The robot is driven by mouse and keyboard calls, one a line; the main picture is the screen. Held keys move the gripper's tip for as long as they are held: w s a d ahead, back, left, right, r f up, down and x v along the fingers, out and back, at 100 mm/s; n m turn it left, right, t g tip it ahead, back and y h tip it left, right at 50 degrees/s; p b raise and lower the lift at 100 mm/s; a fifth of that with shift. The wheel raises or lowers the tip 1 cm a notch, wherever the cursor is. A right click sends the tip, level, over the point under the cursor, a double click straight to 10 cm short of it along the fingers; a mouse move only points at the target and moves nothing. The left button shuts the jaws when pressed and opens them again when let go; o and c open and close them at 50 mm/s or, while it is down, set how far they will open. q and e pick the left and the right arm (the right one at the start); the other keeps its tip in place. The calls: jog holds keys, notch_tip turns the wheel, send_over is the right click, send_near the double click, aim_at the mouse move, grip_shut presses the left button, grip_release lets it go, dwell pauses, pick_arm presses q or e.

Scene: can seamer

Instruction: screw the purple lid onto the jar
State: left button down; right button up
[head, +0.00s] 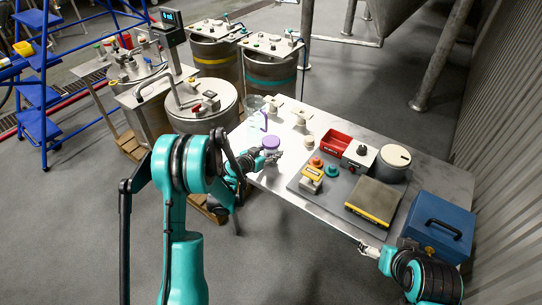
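The purple lid (271,142) is on the near left part of the metal table. A pale body shows just below it, probably the jar; whether the lid is seated on it or tilted is too small to tell. My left gripper (273,157) is right beside this pale body on its near side, below the lid. Whether its fingers touch or grip it cannot be made out. My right gripper (368,249) is at the table's front edge on the right, away from the jar, with nothing visible in it. Its fingers are too small to read.
Behind the lid stands a clear pitcher (255,122) with a purple handle. White fittings (300,118) are near it. To the right are a red bin (336,141), a grey mat with buttons, a scale (373,201) and a blue toolbox (438,226). Large drums (202,105) stand left.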

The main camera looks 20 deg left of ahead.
pick_arm(q)
jog(key=shift+f, duration=0.8)
jog(key=shift+r, duration=0.1)
pick_arm(e)
jog(key=shift+f, duration=0.4)
pick_arm(q)
jog(key=c, duration=0.7)
grip_release()
